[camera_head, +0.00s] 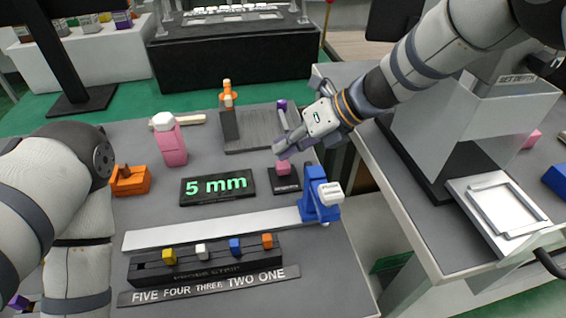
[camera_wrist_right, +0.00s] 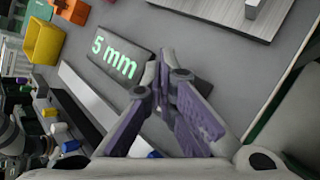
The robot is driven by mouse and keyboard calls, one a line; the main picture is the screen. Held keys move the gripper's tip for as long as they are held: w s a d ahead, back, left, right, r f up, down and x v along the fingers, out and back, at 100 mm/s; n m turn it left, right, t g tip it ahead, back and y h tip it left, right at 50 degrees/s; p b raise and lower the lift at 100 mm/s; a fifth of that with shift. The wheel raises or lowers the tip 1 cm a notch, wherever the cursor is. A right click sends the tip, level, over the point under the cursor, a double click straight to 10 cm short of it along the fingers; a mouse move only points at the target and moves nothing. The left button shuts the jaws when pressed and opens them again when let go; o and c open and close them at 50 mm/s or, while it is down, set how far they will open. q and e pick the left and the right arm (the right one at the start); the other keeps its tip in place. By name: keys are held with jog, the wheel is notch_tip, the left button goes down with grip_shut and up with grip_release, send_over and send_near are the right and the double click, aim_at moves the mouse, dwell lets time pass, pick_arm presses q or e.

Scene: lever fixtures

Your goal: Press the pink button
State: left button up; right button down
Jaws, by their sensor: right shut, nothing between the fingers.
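The pink button (camera_head: 284,169) sits on a small black base (camera_head: 287,183) to the right of the "5 mm" display. My right gripper (camera_head: 280,148) is shut and empty, with its fingertips right at the button's top in the head view; I cannot tell whether they touch it. In the right wrist view the closed fingers (camera_wrist_right: 162,58) point to the area beside the display (camera_wrist_right: 118,58), and they hide the button there. My left arm shows at the left of the head view, but its gripper is not visible.
A blue lever fixture (camera_head: 316,200) with a white knob stands just right of the button. A probe strip (camera_head: 205,263) with several coloured sliders lies at the front. A pink bottle (camera_head: 170,145) and an orange block (camera_head: 130,181) stand at the left. The table's right edge is close.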

aim_at(285, 162)
pick_arm(q)
jog(key=shift+s, duration=0.1)
pick_arm(e)
jog(key=shift+f, duration=0.35)
pick_arm(q)
jog(key=shift+s+f, duration=0.1)
jog(key=shift+f, duration=0.1)
pick_arm(e)
jog(key=shift+f, duration=0.55)
dwell(0.5)
pick_arm(q)
jog(key=shift+w+r, duration=0.35)
pick_arm(e)
jog(key=shift+r, duration=0.95)
